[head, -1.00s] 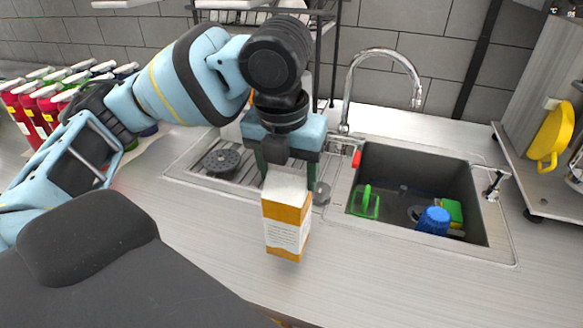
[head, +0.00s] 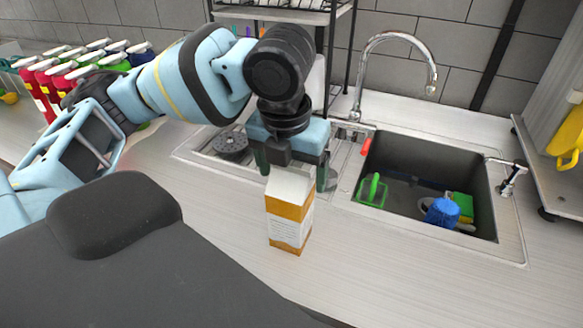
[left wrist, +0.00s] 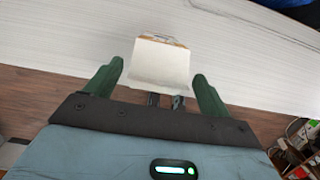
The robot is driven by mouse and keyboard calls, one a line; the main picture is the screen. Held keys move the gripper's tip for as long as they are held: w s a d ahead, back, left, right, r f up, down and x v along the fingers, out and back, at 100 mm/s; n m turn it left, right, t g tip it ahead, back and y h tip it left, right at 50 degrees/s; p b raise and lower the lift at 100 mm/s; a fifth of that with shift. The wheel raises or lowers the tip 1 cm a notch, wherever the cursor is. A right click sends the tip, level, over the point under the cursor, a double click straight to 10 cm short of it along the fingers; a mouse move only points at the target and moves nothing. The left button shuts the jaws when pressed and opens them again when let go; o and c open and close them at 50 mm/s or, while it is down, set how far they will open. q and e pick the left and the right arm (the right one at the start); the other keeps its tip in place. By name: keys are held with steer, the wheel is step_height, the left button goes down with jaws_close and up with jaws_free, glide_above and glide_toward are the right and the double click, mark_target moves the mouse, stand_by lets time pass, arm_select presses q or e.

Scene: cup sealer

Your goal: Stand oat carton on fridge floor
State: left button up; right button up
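The oat carton (head: 289,220) is orange and white with a pale gabled top. In the left wrist view, the carton's white top (left wrist: 160,65) lies between the two green fingers of my left gripper (left wrist: 158,70), with a visible gap on both sides. The fridge is not seen. My right gripper is not in view.
The counter (head: 400,270) is clear right of the carton. Behind are the sink (head: 400,185), with a blue cup (head: 441,213) and green items, and a tall tap (head: 365,75). Several red bottles (head: 45,92) stand at the left. A black rack (head: 330,50) stands behind my arm.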

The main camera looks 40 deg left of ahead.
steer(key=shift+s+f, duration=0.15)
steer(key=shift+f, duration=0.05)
arm_select(q)
step_height(320, 180, up, 12)
steer(key=s, duration=0.1)
steer(key=shift+s+d+p, duration=0.2)
steer(key=shift+s+p, duration=0.1)
steer(key=shift+p, duration=0.15)
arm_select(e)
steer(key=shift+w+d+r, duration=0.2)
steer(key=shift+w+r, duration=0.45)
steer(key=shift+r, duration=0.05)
